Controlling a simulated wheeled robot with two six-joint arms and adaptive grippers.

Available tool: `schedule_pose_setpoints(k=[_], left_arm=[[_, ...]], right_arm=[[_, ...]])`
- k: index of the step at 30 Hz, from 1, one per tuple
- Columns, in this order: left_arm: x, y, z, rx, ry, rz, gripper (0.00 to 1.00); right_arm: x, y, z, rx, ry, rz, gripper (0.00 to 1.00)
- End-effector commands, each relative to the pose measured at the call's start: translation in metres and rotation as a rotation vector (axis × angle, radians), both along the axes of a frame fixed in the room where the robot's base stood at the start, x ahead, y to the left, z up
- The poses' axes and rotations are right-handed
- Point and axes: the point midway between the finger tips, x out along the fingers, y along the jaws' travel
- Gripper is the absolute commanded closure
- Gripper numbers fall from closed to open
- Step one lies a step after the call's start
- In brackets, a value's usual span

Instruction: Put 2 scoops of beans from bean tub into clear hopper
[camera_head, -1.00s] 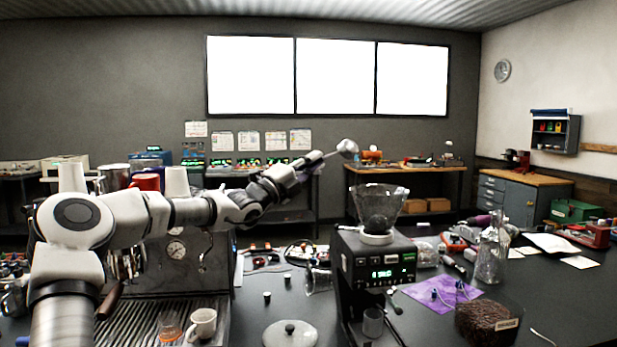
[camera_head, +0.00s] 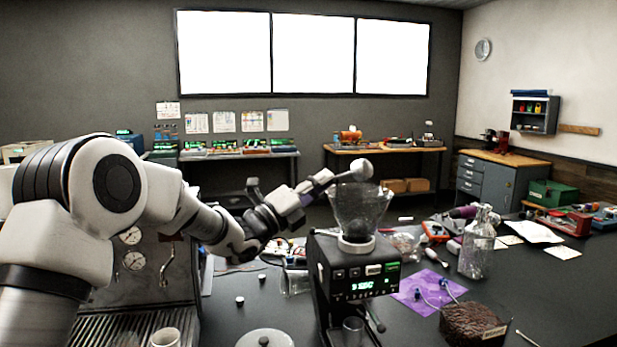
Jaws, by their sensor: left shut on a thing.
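My left gripper (camera_head: 304,190) is shut on the handle of a pale metal scoop (camera_head: 361,169). The scoop's bowl is at the rim of the clear hopper (camera_head: 358,208), above its opening as seen here. Whether the bowl holds beans, or touches the rim, I cannot tell. The hopper is a see-through cone on the black grinder (camera_head: 352,275); what lies inside it is unclear. The bean tub (camera_head: 472,325), full of dark brown beans, stands on the table at the lower right. My right gripper is not in view.
A glass bottle (camera_head: 479,243) stands behind the bean tub, and a purple cloth (camera_head: 427,289) with small parts lies between tub and grinder. The espresso machine (camera_head: 140,275) is at left. A round lid (camera_head: 265,339) lies at the front. The right table side has free room.

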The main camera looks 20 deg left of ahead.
Motion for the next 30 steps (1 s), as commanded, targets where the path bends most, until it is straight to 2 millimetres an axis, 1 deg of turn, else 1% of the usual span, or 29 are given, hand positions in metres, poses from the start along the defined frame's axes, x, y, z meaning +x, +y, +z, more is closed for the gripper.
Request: schedule_pose_setpoints(k=[1,7,9,11,12,15,18,22,25,30], left_arm=[[0.000,0.001,0.013,0.105,-0.055,0.003,1.00],[-0.005,-0.008,0.041,0.698,-0.345,0.004,1.00],[-0.008,-0.015,0.044,0.893,-0.438,0.005,1.00],[-0.011,-0.021,0.049,1.050,-0.516,0.005,1.00],[-0.013,-0.025,0.053,1.156,-0.567,0.005,1.00],[-0.016,-0.033,0.061,1.378,-0.676,0.008,1.00],[-0.019,-0.038,0.071,1.535,-0.750,0.008,1.00],[-0.021,-0.043,0.079,1.673,-0.817,0.007,1.00],[-0.022,-0.044,0.081,1.718,-0.837,0.006,1.00],[-0.022,-0.044,0.082,1.726,-0.841,0.006,1.00]], right_arm=[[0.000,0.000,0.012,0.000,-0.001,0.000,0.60],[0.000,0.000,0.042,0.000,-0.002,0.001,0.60],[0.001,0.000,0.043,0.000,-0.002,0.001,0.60],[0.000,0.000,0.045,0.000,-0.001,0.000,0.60],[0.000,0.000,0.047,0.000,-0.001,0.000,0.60],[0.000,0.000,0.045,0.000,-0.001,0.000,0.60],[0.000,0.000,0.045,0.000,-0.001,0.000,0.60],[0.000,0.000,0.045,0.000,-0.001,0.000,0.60],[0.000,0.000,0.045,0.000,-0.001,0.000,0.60],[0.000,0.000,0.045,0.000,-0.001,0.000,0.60]])
